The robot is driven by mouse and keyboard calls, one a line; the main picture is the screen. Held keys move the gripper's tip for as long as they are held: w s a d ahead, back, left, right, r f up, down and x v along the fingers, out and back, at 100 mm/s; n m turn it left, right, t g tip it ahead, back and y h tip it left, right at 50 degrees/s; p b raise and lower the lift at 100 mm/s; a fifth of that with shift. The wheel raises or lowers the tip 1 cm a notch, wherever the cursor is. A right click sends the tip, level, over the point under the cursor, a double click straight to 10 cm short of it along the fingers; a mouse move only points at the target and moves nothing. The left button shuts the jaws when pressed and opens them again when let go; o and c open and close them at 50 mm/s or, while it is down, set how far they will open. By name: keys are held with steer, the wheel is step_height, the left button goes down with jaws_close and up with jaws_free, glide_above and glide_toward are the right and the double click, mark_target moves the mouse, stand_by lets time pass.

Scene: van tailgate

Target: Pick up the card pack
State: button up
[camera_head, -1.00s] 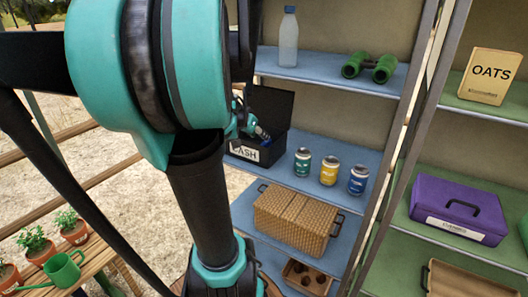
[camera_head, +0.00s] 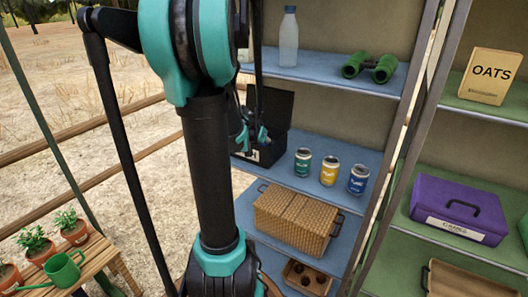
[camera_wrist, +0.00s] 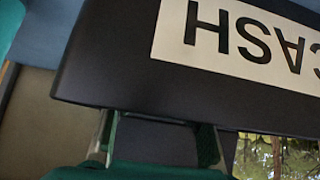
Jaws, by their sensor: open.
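I cannot make out a card pack in either view. My gripper (camera_head: 250,140) is in front of the black cash box (camera_head: 278,148) on the middle blue shelf, and my arm hides part of it in the head view. The box's lid (camera_head: 277,104) stands open, and its inside is hidden. In the wrist view the box front, with its CASH label (camera_wrist: 245,35) upside down, fills the upper picture. My gripper's fingers (camera_wrist: 158,142) show below it, apart and with nothing seen between them. Whether they touch the box I cannot tell.
Several cans, including a yellow one (camera_head: 329,171), stand right of the cash box. A wicker basket (camera_head: 297,218) is below. A bottle (camera_head: 288,40) and binoculars (camera_head: 369,68) are above. A purple case (camera_head: 458,208) and oats box (camera_head: 490,76) stand on the right shelves.

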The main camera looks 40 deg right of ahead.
steer(key=shift+x, duration=1.4)
steer(key=shift+c, duration=0.3)
jaws_close()
